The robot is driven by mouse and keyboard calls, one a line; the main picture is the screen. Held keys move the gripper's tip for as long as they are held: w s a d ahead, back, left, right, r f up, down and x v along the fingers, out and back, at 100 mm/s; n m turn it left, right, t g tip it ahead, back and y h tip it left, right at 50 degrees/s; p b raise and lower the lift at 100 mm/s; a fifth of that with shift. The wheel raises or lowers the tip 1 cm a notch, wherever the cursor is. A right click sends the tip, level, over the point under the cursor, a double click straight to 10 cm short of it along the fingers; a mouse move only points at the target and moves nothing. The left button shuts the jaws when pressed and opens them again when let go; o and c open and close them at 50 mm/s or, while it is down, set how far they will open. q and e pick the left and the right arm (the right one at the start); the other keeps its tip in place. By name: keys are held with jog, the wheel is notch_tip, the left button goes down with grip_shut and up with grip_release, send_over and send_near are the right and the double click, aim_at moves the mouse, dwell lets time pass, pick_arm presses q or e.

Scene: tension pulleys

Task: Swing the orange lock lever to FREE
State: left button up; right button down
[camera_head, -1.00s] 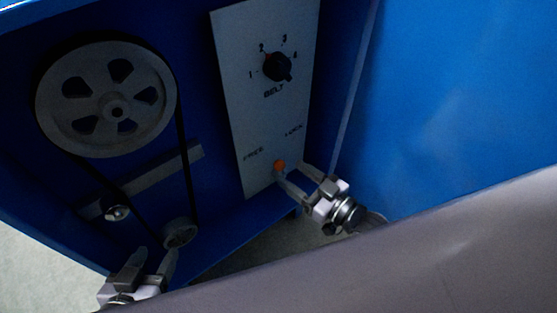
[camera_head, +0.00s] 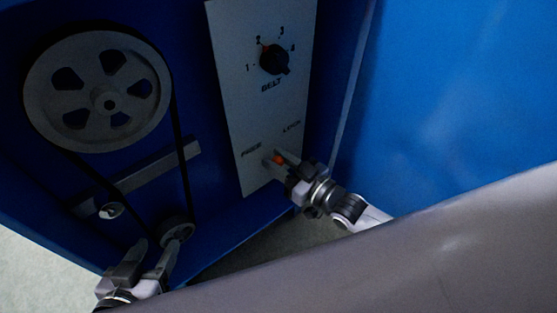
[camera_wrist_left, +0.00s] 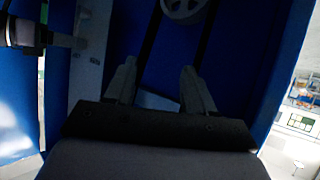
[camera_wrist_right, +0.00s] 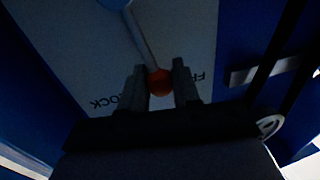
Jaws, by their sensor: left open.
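The orange lock lever's round knob (camera_head: 279,160) sits low on the pale panel (camera_head: 262,110), between the words FREE and LOCK. In the right wrist view the orange knob (camera_wrist_right: 159,82) is at the end of a thin rod. My right gripper (camera_head: 276,159) has its fingers on either side of the knob; in the right wrist view its fingers (camera_wrist_right: 159,86) are close together with the knob filling the gap. My left gripper (camera_head: 153,258) is open and empty near the small lower pulley (camera_head: 177,230); its spread fingers show in the left wrist view (camera_wrist_left: 158,88).
A large spoked pulley (camera_head: 98,92) with a black belt is at the left, above a grey bar (camera_head: 145,178). A black BELT dial (camera_head: 274,60) is higher on the panel. Blue walls enclose the space, and a grey surface (camera_head: 400,255) crosses the lower right.

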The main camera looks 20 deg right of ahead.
aim_at(255, 162)
jog(key=shift+s+a+r+n+p, duration=0.15)
jog(key=shift+a+n+p, duration=0.2)
jog(key=shift+p, duration=0.2)
jog(key=shift+s+a+n+p, duration=0.15)
jog(key=shift+a+n+p, duration=0.15)
jog(key=shift+n+p, duration=0.2)
jog(key=shift+s+a+f+n, duration=0.1)
jog(key=shift+a+f+n, duration=0.2)
jog(key=shift+n, duration=0.15)
jog(key=shift+s+a+f+n+g+h+p, duration=0.1)
jog(key=shift+a+f+n+g+h+p, duration=0.25)
jog(key=shift+n, duration=0.25)
jog(key=c, duration=0.8)
grip_release()
jog(key=shift+f, duration=0.1)
jog(key=shift+c, duration=0.2)
pick_arm(q)
jog(key=shift+s+a+f+g+y, duration=0.15)
jog(key=shift+s+a+f+y, duration=0.1)
jog(key=shift+a, duration=0.2)
jog(key=shift+s+a+f+g+y, duration=0.15)
jog(key=shift+s+a+f+y, duration=0.1)
jog(key=shift+a, duration=0.2)
jog(key=shift+r, duration=0.1)
